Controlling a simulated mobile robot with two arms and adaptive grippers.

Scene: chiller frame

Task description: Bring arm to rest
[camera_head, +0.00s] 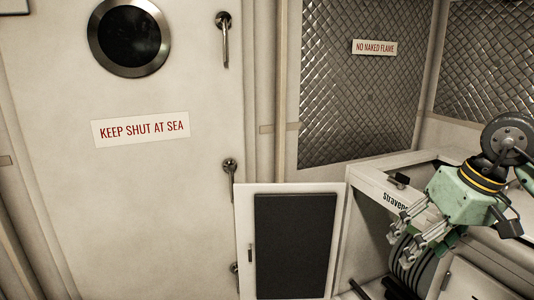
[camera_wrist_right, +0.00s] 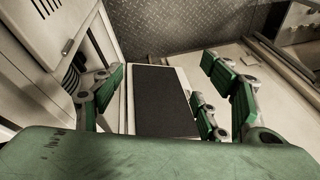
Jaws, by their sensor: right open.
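My right arm comes in from the right in the head view. Its green right gripper (camera_head: 408,232) is in front of the chiller frame (camera_head: 370,185) and points down to the left. In the right wrist view the fingers of the right gripper (camera_wrist_right: 160,95) are spread apart with nothing between them. Beyond them is an open white door with a dark inner panel (camera_wrist_right: 162,102); this door (camera_head: 242,225) also stands open in the head view, left of the gripper. Whether the gripper touches the frame cannot be told. My left gripper is out of view.
A large white door with a porthole (camera_head: 129,38) and handles (camera_head: 225,45) fills the left; its sign (camera_head: 141,129) reads KEEP SHUT AT SEA. Quilted metal wall panels (camera_head: 350,100) are behind. Dark coils or ribs (camera_head: 408,268) show inside the frame. The space before the large door looks clear.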

